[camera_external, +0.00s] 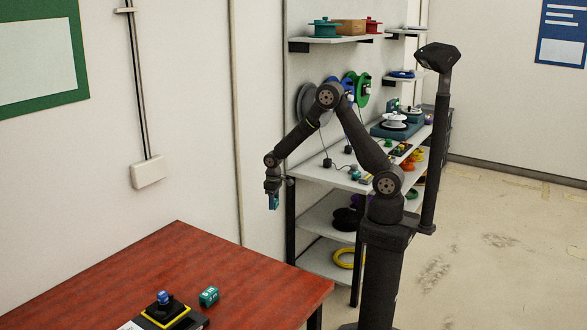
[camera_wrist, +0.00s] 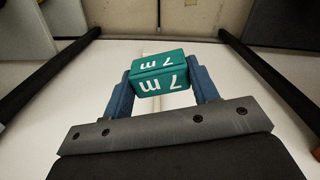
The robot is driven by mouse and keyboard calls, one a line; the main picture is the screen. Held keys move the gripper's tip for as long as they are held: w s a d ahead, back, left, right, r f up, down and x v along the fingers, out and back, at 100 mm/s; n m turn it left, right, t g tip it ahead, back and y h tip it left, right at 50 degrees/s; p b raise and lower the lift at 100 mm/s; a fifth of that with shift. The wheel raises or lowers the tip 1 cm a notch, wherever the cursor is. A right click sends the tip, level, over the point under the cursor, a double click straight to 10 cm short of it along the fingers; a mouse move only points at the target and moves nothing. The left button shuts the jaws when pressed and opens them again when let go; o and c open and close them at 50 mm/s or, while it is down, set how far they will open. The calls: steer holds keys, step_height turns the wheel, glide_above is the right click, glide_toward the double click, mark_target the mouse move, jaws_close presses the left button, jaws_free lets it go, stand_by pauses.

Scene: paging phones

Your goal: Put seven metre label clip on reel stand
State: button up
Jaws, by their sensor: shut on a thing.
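The seven metre label clip (camera_wrist: 160,74) is a teal block marked "7 m" in white on two faces. My gripper (camera_wrist: 162,88) is shut on it, with one blue finger at each side. In the external view my gripper (camera_external: 273,200) hangs fingers down in the air, left of the shelving and beyond the red table; the clip is too small there to tell from the fingers. On the shelving's middle board, a white reel (camera_external: 394,122) sits on a blue-grey base (camera_external: 388,132), which looks like a reel stand. I cannot tell whether it is the task's stand.
Another teal label block (camera_external: 208,296) lies on the red table (camera_external: 150,262), beside a yellow-edged black holder with a blue knob (camera_external: 165,298). Blue and green reels (camera_external: 362,90) hang behind my arm. Small items and cables crowd the middle shelf (camera_external: 325,174).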

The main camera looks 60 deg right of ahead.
steer(key=a+r+n, duration=0.4)
steer(key=a, duration=0.8)
steer(key=s+a+r+n, duration=0.3)
steer(key=s+a, duration=0.3)
steer(key=a, duration=0.3)
steer(key=s+a+r+n, duration=0.3)
steer(key=s+a+r, duration=0.2)
steer(key=a, duration=0.5)
steer(key=s+a+r+n, duration=0.4)
steer(key=s+a, duration=0.4)
steer(key=a, duration=0.1)
steer(key=shift+a+r, duration=0.15)
steer(key=shift+a, duration=0.05)
steer(key=s+a+f, duration=0.2)
steer(key=a, duration=0.1)
steer(key=s+a+f, duration=0.2)
steer(key=a+f, duration=0.1)
steer(key=s+a+f, duration=0.2)
steer(key=a, duration=0.1)
steer(key=shift+s+a+f, duration=0.2)
steer(key=shift+s+a, duration=0.15)
steer(key=shift+a, duration=0.05)
step_height(320, 180, down, 2)
steer(key=shift+w+d+f, duration=0.15)
steer(key=shift+f, duration=0.45)
